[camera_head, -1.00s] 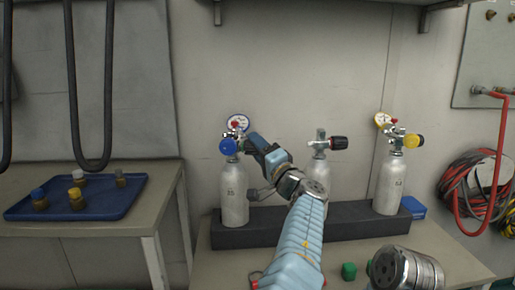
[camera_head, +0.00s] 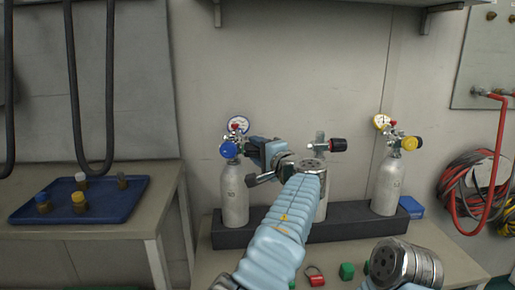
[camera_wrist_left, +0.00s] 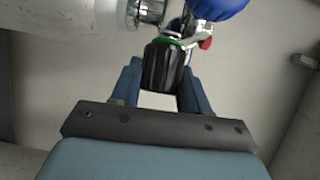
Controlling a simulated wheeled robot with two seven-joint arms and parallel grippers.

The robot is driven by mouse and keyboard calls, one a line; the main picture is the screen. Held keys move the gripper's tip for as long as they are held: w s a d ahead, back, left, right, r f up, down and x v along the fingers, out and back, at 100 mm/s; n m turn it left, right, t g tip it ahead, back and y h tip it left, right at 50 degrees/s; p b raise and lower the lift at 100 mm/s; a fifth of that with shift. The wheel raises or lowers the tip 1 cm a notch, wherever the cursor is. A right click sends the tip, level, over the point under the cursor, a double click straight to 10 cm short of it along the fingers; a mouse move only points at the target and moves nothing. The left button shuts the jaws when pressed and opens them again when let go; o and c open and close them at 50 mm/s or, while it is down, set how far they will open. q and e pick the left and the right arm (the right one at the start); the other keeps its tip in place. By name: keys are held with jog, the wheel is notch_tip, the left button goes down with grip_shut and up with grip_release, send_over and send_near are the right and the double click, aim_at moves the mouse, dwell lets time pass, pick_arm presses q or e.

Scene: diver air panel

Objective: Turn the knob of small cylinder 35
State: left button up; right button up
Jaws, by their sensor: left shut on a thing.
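Small cylinder 35 seems to be the left silver cylinder (camera_head: 235,195), upright in the dark rack; its marking is too small to read surely. Its valve has a blue round part on the left and a black knob on the right. In the left wrist view the black knob (camera_wrist_left: 163,66) is between the two blue fingers of my left gripper (camera_wrist_left: 160,78), which also shows in the head view (camera_head: 254,150). The gripper is shut on the knob and hides most of it in the head view. The blue part (camera_wrist_left: 217,8) is just beyond. My right gripper is not in view.
The middle cylinder (camera_head: 321,205), partly behind my arm, and the right cylinder (camera_head: 388,185) stand in the same dark rack (camera_head: 350,219). Green (camera_head: 347,271) and red (camera_head: 316,279) blocks lie in front. A blue tray (camera_head: 110,207) with several fittings is at left.

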pick_arm(q)
jog(key=shift+m+g, duration=0.6)
jog(key=shift+g, duration=0.1)
jog(key=shift+h, duration=0.3)
jog(key=o, duration=1)
jog(key=shift+b+v, duration=1.35)
jog(key=shift+v, duration=5.55)
jog(key=shift+o, duration=0.2)
